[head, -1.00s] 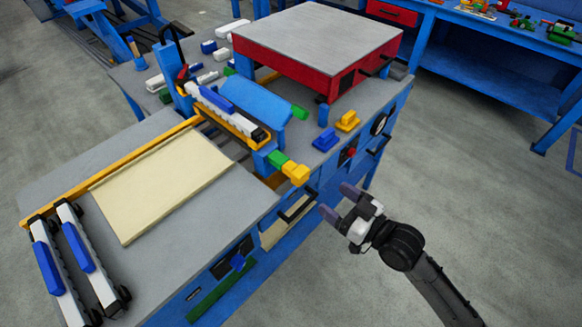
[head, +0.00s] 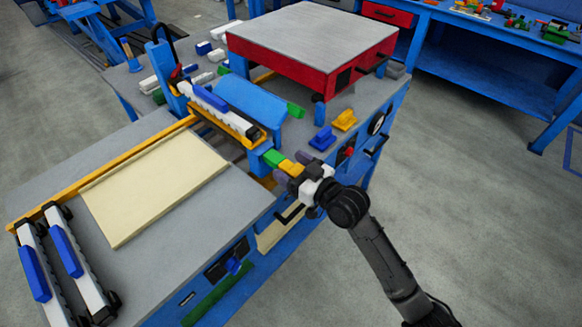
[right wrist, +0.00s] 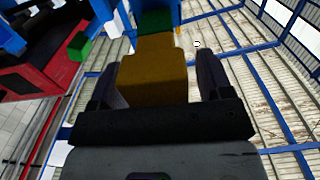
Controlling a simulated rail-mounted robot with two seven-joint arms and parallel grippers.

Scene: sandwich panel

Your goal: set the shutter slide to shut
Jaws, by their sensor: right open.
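A green bar (head: 272,157) with a stepped yellow end block (head: 289,166) sticks out from the front of the machine, below the yellow-edged rail. It looks like the shutter slide's handle, but no label shows. My right gripper (head: 293,168) is at this yellow end. In the right wrist view the yellow block (right wrist: 153,72) lies between the two dark, spread fingers of the gripper (right wrist: 160,80), with a gap showing on the right side. The green part (right wrist: 155,22) is just beyond it. The fingers hide some of the yellow end in the head view. My left gripper is not in view.
Blue and yellow knobs (head: 344,119) stand right of the handle on the bench top. A red box with a grey lid (head: 310,45) is behind. A cream board (head: 155,185) lies on the left table. Black front handles (head: 290,212) are below my gripper.

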